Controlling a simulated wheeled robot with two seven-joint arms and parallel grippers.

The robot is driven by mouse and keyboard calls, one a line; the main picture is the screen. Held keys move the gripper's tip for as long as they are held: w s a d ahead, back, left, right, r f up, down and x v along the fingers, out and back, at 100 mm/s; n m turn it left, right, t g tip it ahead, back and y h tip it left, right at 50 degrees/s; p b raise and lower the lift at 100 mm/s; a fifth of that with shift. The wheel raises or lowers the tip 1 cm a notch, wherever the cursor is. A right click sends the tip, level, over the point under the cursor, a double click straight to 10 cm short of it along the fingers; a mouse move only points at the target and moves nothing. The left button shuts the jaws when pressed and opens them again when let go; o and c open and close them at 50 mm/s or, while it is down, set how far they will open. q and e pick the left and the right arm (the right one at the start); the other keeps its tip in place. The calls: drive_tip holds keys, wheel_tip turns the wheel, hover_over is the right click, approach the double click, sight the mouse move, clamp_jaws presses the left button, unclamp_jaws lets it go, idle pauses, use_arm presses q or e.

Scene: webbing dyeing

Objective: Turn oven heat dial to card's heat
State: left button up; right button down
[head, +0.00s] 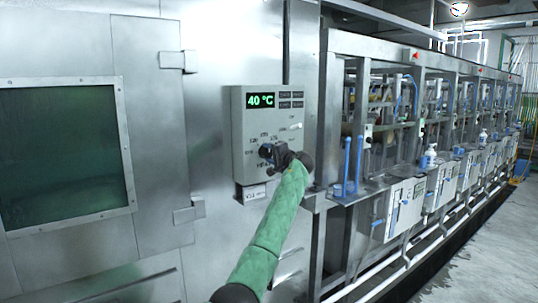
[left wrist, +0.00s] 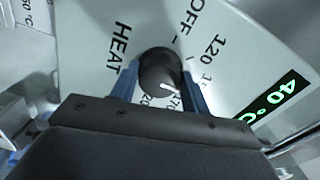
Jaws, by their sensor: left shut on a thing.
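The oven heat dial is a round black knob (left wrist: 160,68) with a white pointer mark, on a pale grey control box (head: 240,128). The face around it reads HEAT, OFF, 120 and further partly hidden numbers. The pointer slants to the lower right in the left wrist view, towards the partly covered numbers near 170; its exact setting is unclear. My left gripper (left wrist: 161,84) is shut on the knob, one blue finger on each side. In the head view the gripper (head: 268,152) covers much of the dial. A green display (head: 261,100) reads 40 °C. My right gripper is out of view.
A small white label (head: 254,194) hangs below the box, its writing too small to read. The steel oven door with a dark window (head: 60,150) is at the left. A row of machine frames (head: 410,130) runs off to the right, beside open floor (head: 470,255).

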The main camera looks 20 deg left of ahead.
use_arm(q)
drive_tip(key=shift+d+r, duration=0.1)
drive_tip(key=o, duration=1)
drive_tip(key=shift+w+d, duration=0.1)
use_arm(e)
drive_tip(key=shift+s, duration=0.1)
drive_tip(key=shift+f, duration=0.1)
use_arm(q)
drive_tip(key=shift+s+d+f, duration=0.1)
drive_tip(key=shift+s+f, duration=0.1)
drive_tip(key=shift+s, duration=0.05)
drive_tip(key=b+v, duration=0.3)
drive_tip(key=v, duration=0.4)
drive_tip(key=shift+d, duration=0.2)
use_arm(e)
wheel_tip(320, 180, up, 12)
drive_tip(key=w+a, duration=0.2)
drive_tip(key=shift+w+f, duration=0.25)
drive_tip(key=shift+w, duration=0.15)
